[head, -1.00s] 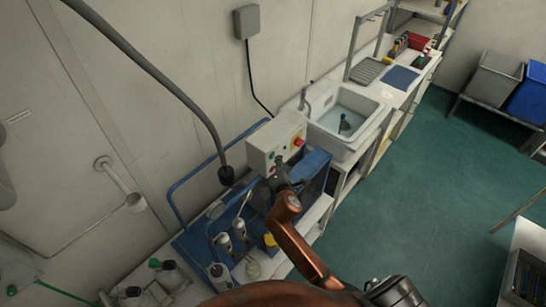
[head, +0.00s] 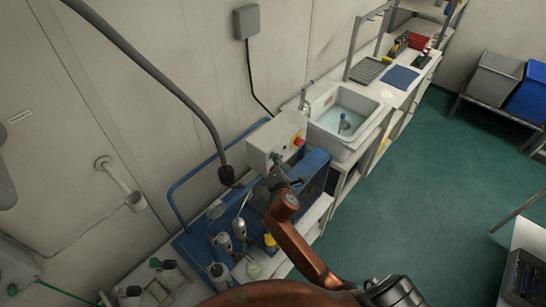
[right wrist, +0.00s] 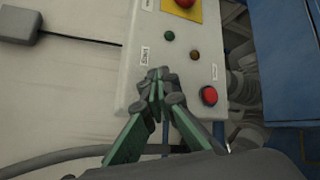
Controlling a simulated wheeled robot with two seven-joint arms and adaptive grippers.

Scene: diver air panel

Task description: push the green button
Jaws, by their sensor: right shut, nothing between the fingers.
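The grey control box (head: 275,140) stands behind the blue bench unit. In the right wrist view its face (right wrist: 185,75) shows a small dark green round button or lamp (right wrist: 169,36), a brownish one, and a larger red button (right wrist: 208,96) at the right. My right gripper (right wrist: 157,77) is shut and empty. Its fingertips are in front of the face, below the dark green round and left of the red button, beside a small label. The panel behind the fingertips is hidden; I cannot tell whether they touch it. In the head view the gripper (head: 274,178) is at the box's front. My left gripper is out of view.
A red emergency knob (right wrist: 184,2) on yellow is higher on the box. A thick grey hose (head: 160,75) hangs close left of the gripper. Bottles and fittings (head: 222,243) stand below it. A sink (head: 345,122) is to the right. The green floor (head: 420,180) is clear.

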